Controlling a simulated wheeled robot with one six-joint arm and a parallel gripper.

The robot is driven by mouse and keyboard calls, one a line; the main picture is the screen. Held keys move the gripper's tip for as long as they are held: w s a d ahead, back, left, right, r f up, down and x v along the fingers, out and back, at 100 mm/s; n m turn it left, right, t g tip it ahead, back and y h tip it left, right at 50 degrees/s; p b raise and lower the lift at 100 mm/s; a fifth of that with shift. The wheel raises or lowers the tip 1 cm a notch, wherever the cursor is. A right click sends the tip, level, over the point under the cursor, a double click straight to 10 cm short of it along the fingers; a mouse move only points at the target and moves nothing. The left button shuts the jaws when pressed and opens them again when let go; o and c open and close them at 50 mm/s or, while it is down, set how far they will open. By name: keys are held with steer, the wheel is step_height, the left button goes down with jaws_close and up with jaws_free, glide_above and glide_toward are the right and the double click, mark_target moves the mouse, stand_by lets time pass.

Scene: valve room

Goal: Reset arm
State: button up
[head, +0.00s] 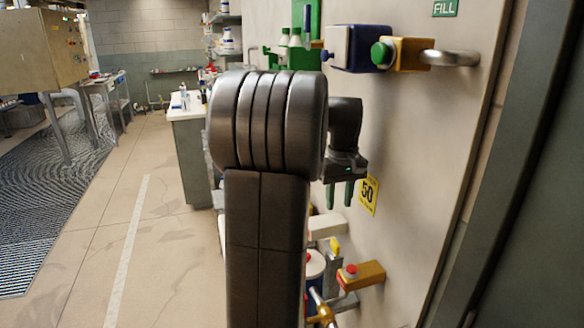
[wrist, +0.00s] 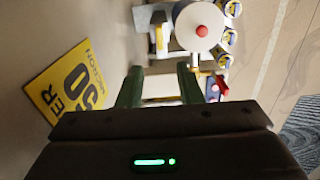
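My gripper (head: 339,193) hangs beside the wall panel in the head view, its two green fingers pointing down and standing apart. In the wrist view my gripper (wrist: 158,85) shows the same green fingers with an open gap and nothing between them. My dark arm fills the middle of the head view and hides part of the panel and the fittings behind it.
A yellow sign (head: 367,194) marked 50 is just right of the fingers. Below are a yellow valve block (head: 368,274) and a white cylinder (wrist: 199,26) with a red button. A metal handle (head: 452,58) juts out above. Floor (head: 95,240) at left is clear.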

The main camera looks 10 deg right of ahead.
mark_target(336, 242)
step_height(336, 242, down, 13)
steer(key=shift+r, duration=0.15)
steer(key=shift+f, duration=0.2)
steer(key=shift+r+n, duration=0.1)
steer(key=shift+n, duration=0.5)
